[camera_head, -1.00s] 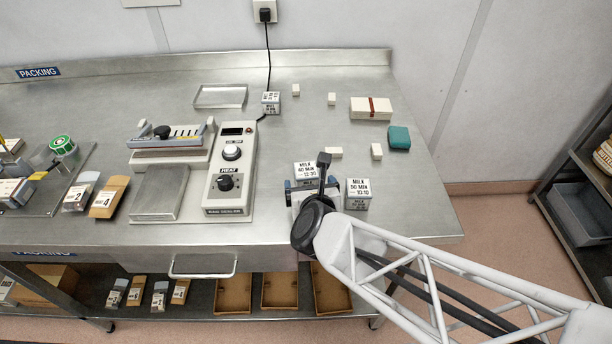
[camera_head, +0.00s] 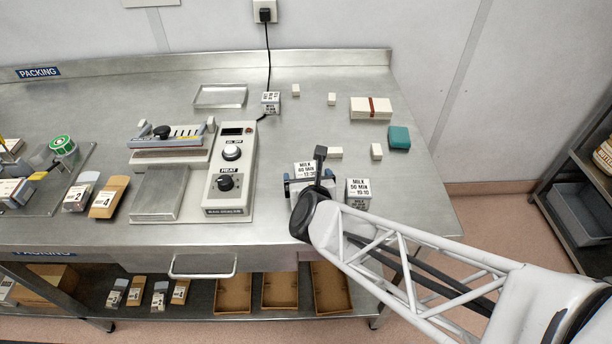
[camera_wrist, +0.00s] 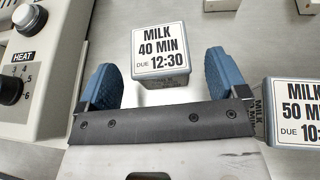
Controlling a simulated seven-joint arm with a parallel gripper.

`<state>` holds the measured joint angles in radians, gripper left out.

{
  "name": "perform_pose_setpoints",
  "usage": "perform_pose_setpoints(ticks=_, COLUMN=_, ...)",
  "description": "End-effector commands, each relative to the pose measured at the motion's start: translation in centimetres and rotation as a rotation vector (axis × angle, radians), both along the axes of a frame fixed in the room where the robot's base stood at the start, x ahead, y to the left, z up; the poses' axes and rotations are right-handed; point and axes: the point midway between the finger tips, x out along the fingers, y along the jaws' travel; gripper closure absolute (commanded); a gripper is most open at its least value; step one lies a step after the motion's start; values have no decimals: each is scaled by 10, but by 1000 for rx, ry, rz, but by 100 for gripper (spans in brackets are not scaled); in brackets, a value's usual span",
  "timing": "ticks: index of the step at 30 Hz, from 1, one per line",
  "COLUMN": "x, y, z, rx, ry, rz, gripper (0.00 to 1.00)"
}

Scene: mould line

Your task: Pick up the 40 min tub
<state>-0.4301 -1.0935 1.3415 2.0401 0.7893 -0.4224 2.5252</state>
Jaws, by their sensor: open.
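The 40 min tub (camera_head: 304,169) is a small grey-sided box with a white top label reading "MILK 40 MIN, due 12:30". It stands on the steel bench, partly hidden by my arm in the head view. In the wrist view the tub (camera_wrist: 160,52) lies just ahead of my gripper, roughly centred between the fingers. My gripper (camera_wrist: 165,82) is open, with its two blue fingers apart, one toward each side of the tub, and nothing held. In the head view my gripper (camera_head: 310,187) is just in front of the tub. Contact cannot be told.
A 50 min milk tub (camera_head: 358,190) stands close on the right, near my right finger in the wrist view. The bag sealer with its heat dial (camera_head: 228,183) stands to the left. Small white blocks (camera_head: 376,151) and a teal block (camera_head: 399,138) lie behind on the right.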

Motion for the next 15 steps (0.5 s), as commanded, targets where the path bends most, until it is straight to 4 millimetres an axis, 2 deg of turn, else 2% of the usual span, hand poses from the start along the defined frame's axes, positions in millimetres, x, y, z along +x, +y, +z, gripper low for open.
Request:
perform_pose_setpoints(ticks=9, x=30, y=3, z=-14, rx=-1, ry=1, rz=-1, gripper=8)
perform_pose_setpoints(ticks=15, x=35, y=3, z=-17, rx=-1, ry=1, rz=0, gripper=8)
